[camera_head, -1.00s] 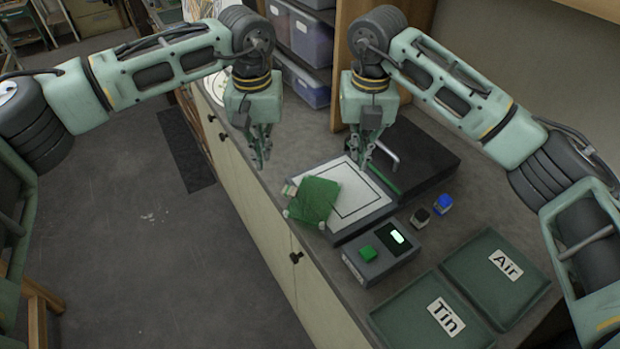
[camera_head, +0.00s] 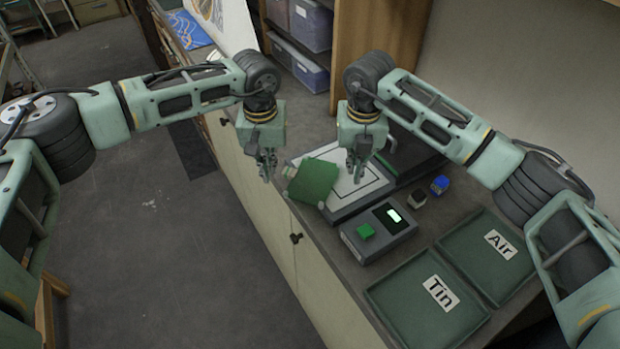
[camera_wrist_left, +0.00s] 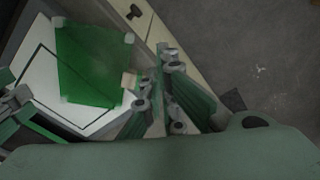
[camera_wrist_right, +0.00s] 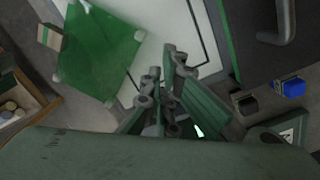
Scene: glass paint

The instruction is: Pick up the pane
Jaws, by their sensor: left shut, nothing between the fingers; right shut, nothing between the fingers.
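The green pane (camera_head: 313,181) lies tilted across the near-left edge of a white plate with a black outline (camera_head: 360,187). Small pale pads show at its corners. The pane also shows in the left wrist view (camera_wrist_left: 92,62) and in the right wrist view (camera_wrist_right: 97,52). My left gripper (camera_head: 267,177) is shut and empty, just left of the pane and apart from it. My right gripper (camera_head: 357,178) is shut and empty over the white plate, to the right of the pane.
A grey box with a green button (camera_head: 365,231) and a lit display stands in front. Two green trays, Tin (camera_head: 385,290) and Air (camera_head: 455,240), lie at the right. A black block (camera_head: 416,199) and a blue block (camera_head: 439,185) sit behind the box. The counter's left edge is near the pane.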

